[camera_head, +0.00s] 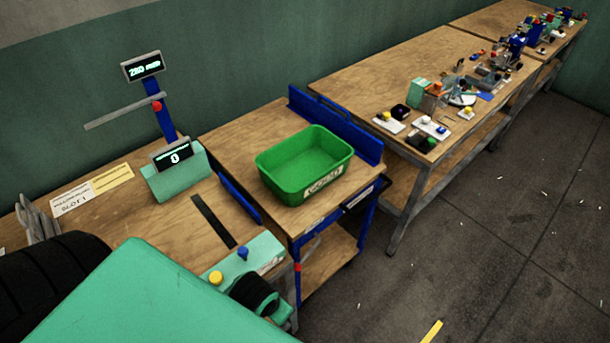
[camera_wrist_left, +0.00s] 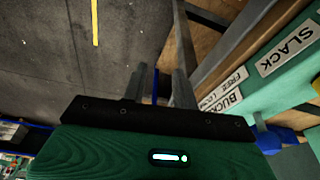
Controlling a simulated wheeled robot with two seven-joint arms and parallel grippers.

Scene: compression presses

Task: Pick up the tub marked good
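A green open-topped tub (camera_head: 303,165) stands upright on the wooden table past the near bench. The tub looks empty. My left gripper (camera_wrist_left: 159,78) shows in the left wrist view, its two grey fingers apart with nothing between them. It points over grey floor and a table leg, beside a teal panel, and the tub is not seen there. I cannot make out its fingers in the head view. My right gripper is not in view.
A teal control panel (camera_head: 245,258) with yellow and blue knobs sits at the near bench's edge. A blue rail (camera_head: 335,125) stands behind the tub. A display post (camera_head: 160,110) rises at left. Another table (camera_head: 370,75) holds many small parts.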

